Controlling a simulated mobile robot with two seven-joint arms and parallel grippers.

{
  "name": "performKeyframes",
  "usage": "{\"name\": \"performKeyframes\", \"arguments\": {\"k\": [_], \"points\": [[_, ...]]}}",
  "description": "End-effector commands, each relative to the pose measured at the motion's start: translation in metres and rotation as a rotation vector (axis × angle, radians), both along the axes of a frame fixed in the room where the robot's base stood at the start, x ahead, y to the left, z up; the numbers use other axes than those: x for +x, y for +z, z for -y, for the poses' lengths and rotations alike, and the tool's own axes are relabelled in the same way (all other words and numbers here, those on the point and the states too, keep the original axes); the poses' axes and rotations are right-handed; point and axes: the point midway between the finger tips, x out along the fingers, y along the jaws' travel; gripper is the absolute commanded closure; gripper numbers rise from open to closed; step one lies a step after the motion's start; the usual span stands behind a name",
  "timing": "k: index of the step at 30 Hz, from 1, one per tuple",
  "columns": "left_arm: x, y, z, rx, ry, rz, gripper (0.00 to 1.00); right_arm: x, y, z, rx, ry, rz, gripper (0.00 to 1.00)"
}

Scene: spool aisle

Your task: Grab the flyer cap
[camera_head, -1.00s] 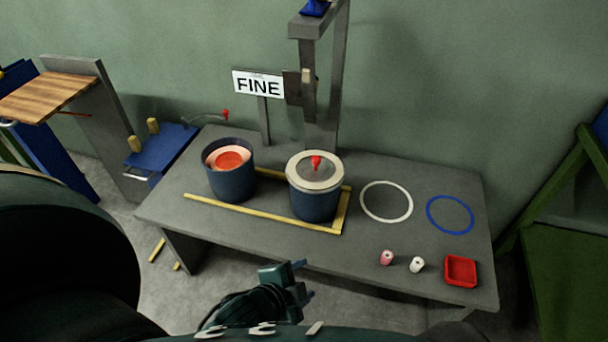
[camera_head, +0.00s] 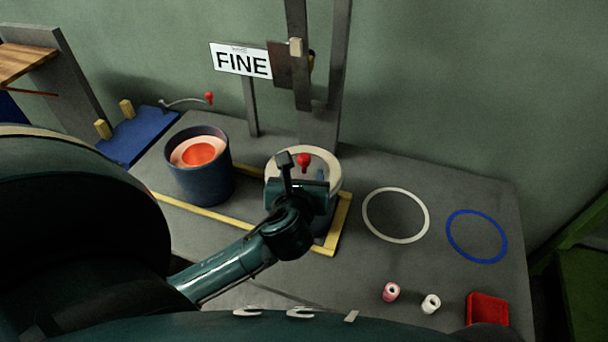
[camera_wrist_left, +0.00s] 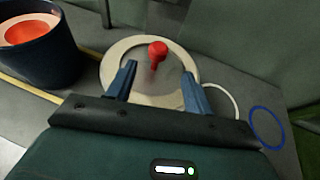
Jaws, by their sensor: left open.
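The flyer cap is a pale ring-shaped lid (camera_head: 328,160) with a grey centre and a red knob (camera_head: 304,161), on top of a dark blue pot. It also shows in the left wrist view (camera_wrist_left: 118,58), with the red knob (camera_wrist_left: 157,50) upright beyond the fingertips. My left gripper (camera_head: 303,172) is open above the near part of the cap and hides much of it and the pot. In the left wrist view the two blue fingers (camera_wrist_left: 160,75) stand apart, with the knob between their lines and nothing held. My right gripper is not in view.
An open dark blue pot (camera_head: 200,185) with orange contents stands left of the capped one. A yellow strip (camera_head: 335,230) edges both. A grey post rises behind. White ring (camera_head: 427,222), blue ring (camera_head: 504,240), two small spools and a red tray (camera_head: 488,309) lie right.

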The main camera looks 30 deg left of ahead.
Motion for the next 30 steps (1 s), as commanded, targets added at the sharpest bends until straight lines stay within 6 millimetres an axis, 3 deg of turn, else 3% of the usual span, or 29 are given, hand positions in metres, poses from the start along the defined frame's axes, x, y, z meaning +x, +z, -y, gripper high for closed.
{"name": "performKeyframes", "arguments": {"k": [18,27,30], "points": [[0.057,-0.028,-0.034,-0.003,0.0,-0.001,0.48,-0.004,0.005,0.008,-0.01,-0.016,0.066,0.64],[0.061,-0.029,-0.036,-0.004,-0.001,-0.002,0.48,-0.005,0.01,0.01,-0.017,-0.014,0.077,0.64],[0.061,-0.029,-0.036,-0.004,-0.001,-0.002,0.55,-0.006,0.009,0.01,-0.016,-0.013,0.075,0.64]]}}
